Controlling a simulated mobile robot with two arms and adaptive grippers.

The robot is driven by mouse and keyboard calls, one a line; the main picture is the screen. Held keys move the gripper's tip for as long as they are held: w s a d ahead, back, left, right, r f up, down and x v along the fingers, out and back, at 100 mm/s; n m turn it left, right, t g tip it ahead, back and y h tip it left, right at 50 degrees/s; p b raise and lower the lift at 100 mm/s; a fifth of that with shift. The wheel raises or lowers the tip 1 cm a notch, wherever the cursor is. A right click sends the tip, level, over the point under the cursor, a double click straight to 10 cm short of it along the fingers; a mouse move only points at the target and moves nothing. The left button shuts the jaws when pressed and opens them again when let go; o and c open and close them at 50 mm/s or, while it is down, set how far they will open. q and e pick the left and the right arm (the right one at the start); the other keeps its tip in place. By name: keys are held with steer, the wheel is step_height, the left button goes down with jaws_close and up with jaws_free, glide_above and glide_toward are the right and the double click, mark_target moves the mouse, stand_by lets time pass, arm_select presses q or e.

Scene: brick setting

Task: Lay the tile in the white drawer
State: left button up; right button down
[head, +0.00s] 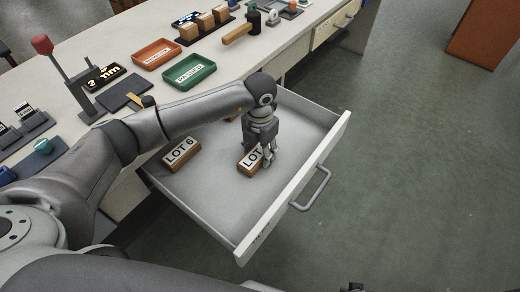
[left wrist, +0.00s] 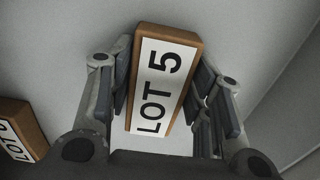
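The LOT 5 tile (left wrist: 162,82) is a wooden block with a white face and black lettering; it also shows in the head view (head: 247,163), partly covered by my fingers. My left gripper (head: 262,155) points down inside the open white drawer (head: 205,205). In the left wrist view its fingers (left wrist: 160,90) close in on both long sides of the tile. The tile is at or just above the drawer floor; any gap underneath is hidden.
A LOT 6 tile (head: 181,154) lies in the drawer to the left and also shows in the left wrist view (left wrist: 20,135). The drawer floor in front is clear. An orange tray (head: 157,54), a green tray (head: 189,72) and a mallet (head: 240,33) stand on the bench.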

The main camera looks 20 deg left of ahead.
mark_target(260, 151)
arm_select(q)
steer(key=o, duration=0.3)
arm_select(e)
steer(key=shift+w+r, duration=0.15)
arm_select(q)
steer(key=shift+r, duration=0.1)
step_height(260, 151, up, 12)
steer(key=shift+r+p, duration=0.1)
steer(key=shift+p, duration=0.55)
arm_select(e)
steer(key=s+f, duration=0.1)
steer(key=f, duration=0.1)
steer(key=s+f, duration=0.1)
steer(key=f, duration=0.1)
steer(key=shift+s+d, duration=0.2)
steer(key=shift+a, duration=0.15)
